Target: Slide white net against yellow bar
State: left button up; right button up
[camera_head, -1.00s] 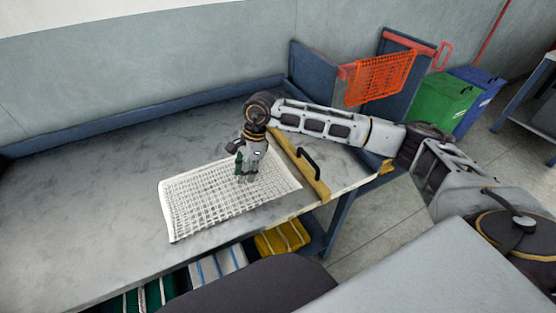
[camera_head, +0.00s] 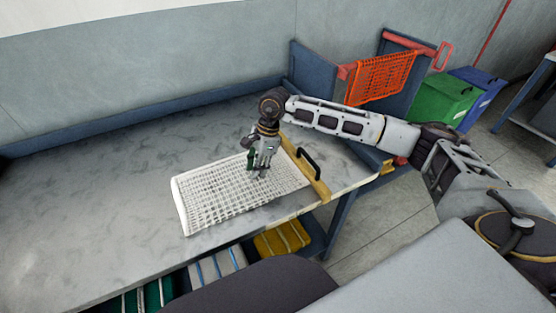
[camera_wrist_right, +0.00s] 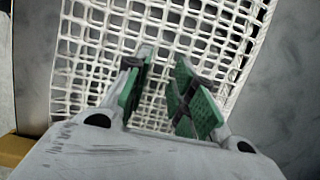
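The white net (camera_head: 215,195) lies flat on the grey table, its right edge close beside the yellow bar (camera_head: 318,185); I cannot tell whether they touch all along. The bar has a black handle (camera_head: 309,160). My right gripper (camera_head: 258,172) points down onto the right part of the net. In the right wrist view, its green-padded fingers (camera_wrist_right: 163,98) stand apart with net mesh (camera_wrist_right: 205,40) beneath and between them. The fingers seem to rest on or just above the net. A brownish-yellow block, probably the bar, shows at lower left (camera_wrist_right: 12,150). My left gripper is not in view.
The grey table (camera_head: 90,210) is clear left of the net. An orange net (camera_head: 380,78) hangs on a blue rack beyond the table. Green (camera_head: 445,100) and blue (camera_head: 485,85) bins stand right of it. A yellow bundle (camera_head: 282,240) lies beneath the table.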

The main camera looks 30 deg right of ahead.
notch_tip(320, 180, up, 7)
jog(key=p, duration=0.3)
dwell(0.5)
jog(key=shift+d, duration=0.1)
dwell(0.5)
